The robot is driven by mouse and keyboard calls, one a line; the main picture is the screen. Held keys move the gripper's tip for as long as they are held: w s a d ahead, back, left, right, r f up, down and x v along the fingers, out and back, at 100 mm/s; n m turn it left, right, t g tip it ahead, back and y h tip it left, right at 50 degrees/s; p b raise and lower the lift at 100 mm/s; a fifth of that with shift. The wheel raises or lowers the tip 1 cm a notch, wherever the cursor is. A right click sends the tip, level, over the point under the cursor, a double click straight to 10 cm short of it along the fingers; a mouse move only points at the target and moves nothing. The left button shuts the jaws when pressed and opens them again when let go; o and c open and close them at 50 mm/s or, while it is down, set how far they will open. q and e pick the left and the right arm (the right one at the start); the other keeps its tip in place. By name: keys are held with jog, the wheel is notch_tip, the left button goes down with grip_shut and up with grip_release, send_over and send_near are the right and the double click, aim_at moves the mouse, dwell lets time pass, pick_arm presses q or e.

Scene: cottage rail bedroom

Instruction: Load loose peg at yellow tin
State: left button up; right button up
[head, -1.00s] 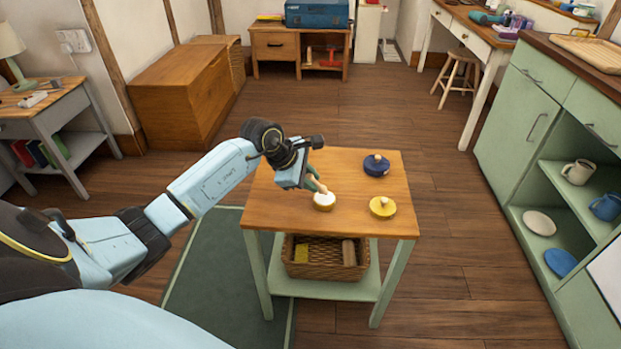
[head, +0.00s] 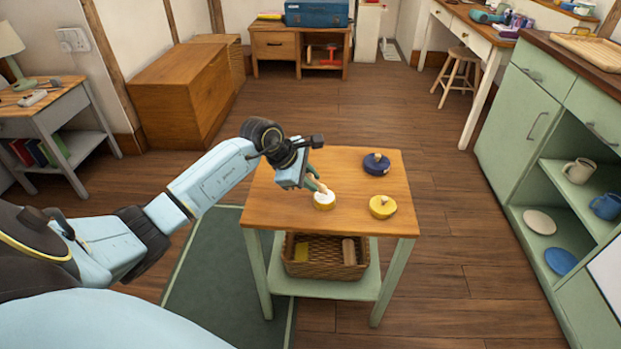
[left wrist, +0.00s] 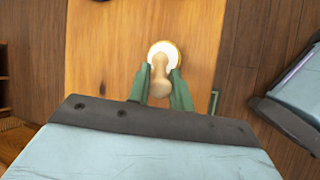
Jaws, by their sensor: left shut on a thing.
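My left gripper (head: 319,189) is over the left part of the small table, its green fingers shut on a pale wooden peg (left wrist: 160,76). In the left wrist view the peg's far end overlaps a round tin (left wrist: 164,50) with a white top and yellow rim. That tin stands on the table in the head view (head: 324,202); I cannot tell whether the peg touches it. A yellow tin (head: 382,208) with a wooden knob-like piece on top stands to the right. A dark blue tin (head: 376,167) with a similar piece stands behind. My right gripper is out of view.
The small wooden table (head: 300,215) has bare top around the tins. A wicker basket (head: 325,262) sits on its lower shelf. A green cabinet (head: 515,125) stands at right, a grey side table (head: 60,115) at left. Floor is clear behind the table.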

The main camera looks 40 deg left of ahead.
pick_arm(q)
jog(key=shift+f+b, duration=0.3)
jog(key=shift+f, duration=0.2)
dwell(1.1)
jog(key=shift+r+p, duration=2.5)
jog(key=shift+r, duration=1.15)
jog(key=shift+d, duration=0.1)
